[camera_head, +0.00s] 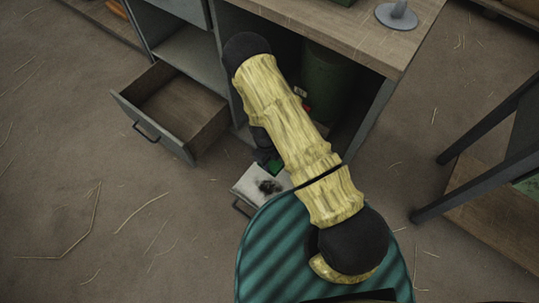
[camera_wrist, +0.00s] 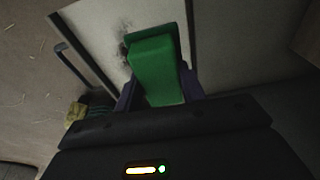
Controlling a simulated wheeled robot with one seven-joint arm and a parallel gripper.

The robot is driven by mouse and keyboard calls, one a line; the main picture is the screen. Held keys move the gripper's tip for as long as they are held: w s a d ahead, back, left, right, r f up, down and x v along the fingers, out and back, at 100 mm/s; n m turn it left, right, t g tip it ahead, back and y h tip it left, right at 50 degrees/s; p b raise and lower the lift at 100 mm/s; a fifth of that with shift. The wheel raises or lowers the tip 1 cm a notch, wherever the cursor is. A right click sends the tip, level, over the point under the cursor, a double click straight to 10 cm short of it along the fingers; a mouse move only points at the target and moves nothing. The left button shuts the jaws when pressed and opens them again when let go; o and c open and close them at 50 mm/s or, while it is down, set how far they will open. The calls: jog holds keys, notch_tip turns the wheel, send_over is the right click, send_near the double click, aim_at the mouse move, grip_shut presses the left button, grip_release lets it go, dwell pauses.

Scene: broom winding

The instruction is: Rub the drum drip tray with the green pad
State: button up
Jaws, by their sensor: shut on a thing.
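The drum drip tray (camera_head: 248,182) is a pale, shallow tray low in front of the workbench's open bay, with a dark smudge on its surface and a handle at its front. It fills much of the upper wrist view (camera_wrist: 95,25), where part of the smudge shows left of the pad. My gripper (camera_wrist: 158,92) is shut on the green pad (camera_wrist: 155,65), a block held between its two fingers over the tray beside the smudge. I cannot tell whether the pad touches the tray. In the head view the pad (camera_head: 275,165) is partly hidden by my arm.
A green drum (camera_head: 324,82) stands in the bay under the workbench (camera_head: 345,30), partly behind my arm. An open, empty drawer (camera_head: 185,100) juts out left of the tray. A dark-legged stand (camera_head: 480,190) is at the right. The floor at the left front is clear except for straws.

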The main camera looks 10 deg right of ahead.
jog(key=shift+f, duration=0.2)
